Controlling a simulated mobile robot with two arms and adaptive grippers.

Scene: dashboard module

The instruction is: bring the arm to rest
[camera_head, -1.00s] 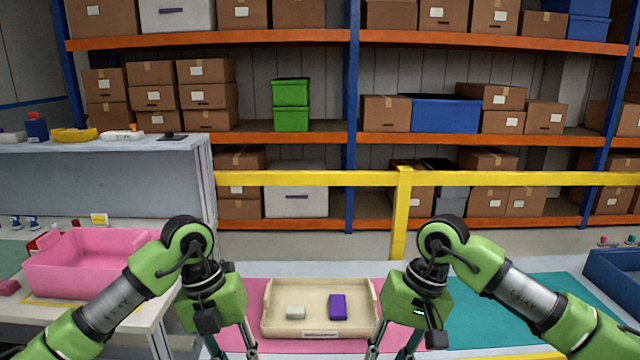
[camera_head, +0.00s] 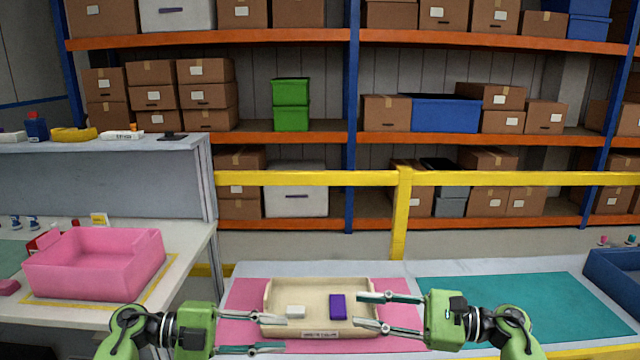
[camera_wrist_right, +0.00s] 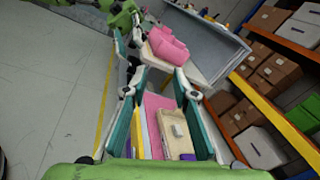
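My left gripper (camera_head: 281,333) points right, its fingers spread apart and empty, at the front left of the beige tray (camera_head: 318,293). My right gripper (camera_head: 360,310) points left, its fingers also apart and empty, at the tray's right side. The right wrist view shows its two fingers (camera_wrist_right: 161,80) spread with nothing between them. In the tray lie a small white block (camera_head: 296,311) and a purple block (camera_head: 337,306). The white block also shows in the right wrist view (camera_wrist_right: 177,130).
The tray sits on a pink mat (camera_head: 240,300); a teal mat (camera_head: 530,300) lies to its right. A pink bin (camera_head: 95,270) stands on the left bench. A yellow rail (camera_head: 300,179) and shelves of boxes stand behind. A blue bin (camera_head: 615,275) is at far right.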

